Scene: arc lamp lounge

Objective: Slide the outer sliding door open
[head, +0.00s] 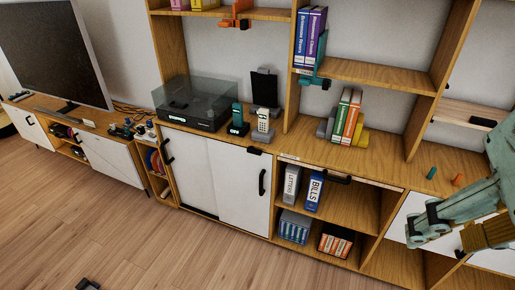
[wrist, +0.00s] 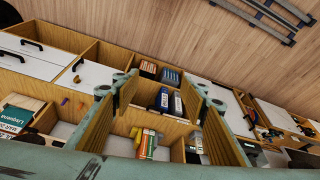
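The low cabinet has two white sliding doors side by side. The right door (head: 238,185) appears to sit in front as the outer one, with a black upright handle (head: 262,182) near its right edge. The left door (head: 184,167) looks set further back, with its own black handle (head: 167,152). Together they cover the cabinet front. My gripper (head: 428,222) is at the right of the head view, well apart from the doors. In the wrist view my gripper (wrist: 168,84) has its fingers spread with nothing held. My right finger partly hides the white doors (wrist: 222,97) there.
An open shelf with binders (head: 315,192) adjoins the doors on the right. A turntable with a clear lid (head: 195,105) and a handset (head: 263,122) stand on top. A black drawer handle (head: 337,179) juts out right of the doors. The wooden floor (head: 150,245) in front is mostly clear.

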